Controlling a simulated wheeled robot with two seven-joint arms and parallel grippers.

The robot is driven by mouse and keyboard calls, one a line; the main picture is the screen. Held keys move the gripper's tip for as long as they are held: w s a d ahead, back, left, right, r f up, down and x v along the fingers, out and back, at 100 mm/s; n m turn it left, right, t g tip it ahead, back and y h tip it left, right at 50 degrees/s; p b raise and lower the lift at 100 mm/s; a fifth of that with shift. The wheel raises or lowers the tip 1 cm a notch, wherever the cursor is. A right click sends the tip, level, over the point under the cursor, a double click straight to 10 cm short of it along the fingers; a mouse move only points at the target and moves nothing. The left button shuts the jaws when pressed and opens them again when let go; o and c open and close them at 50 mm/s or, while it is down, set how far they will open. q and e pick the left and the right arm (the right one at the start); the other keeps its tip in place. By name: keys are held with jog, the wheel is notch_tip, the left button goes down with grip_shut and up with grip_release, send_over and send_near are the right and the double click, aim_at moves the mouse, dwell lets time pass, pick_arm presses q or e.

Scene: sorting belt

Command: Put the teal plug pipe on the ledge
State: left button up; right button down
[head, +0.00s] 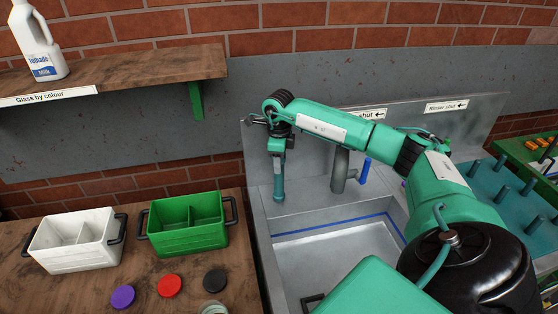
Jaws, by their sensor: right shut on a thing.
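My right gripper (277,146) is shut on the upper end of the teal plug pipe (279,182). The pipe hangs upright, with its wider lower end down, over the back left part of the metal sink. I cannot tell whether its lower end touches the sink. A flat metal ledge (262,198) runs along the sink's left and back edges, close to the pipe in the picture. My left gripper is not in view.
A grey standpipe (339,172) and a blue post (365,170) stand right of the pipe. A wooden shelf (150,72) with a white jug (38,42) is upper left. White (75,256) and green (188,238) bins stand on the left counter. A pegged rack (490,185) is right.

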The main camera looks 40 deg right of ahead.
jog(key=c, duration=0.9)
grip_release()
jog(key=shift+r, duration=0.55)
notch_tip(320, 180, up, 11)
jog(key=b, duration=0.3)
jog(key=shift+r, duration=0.1)
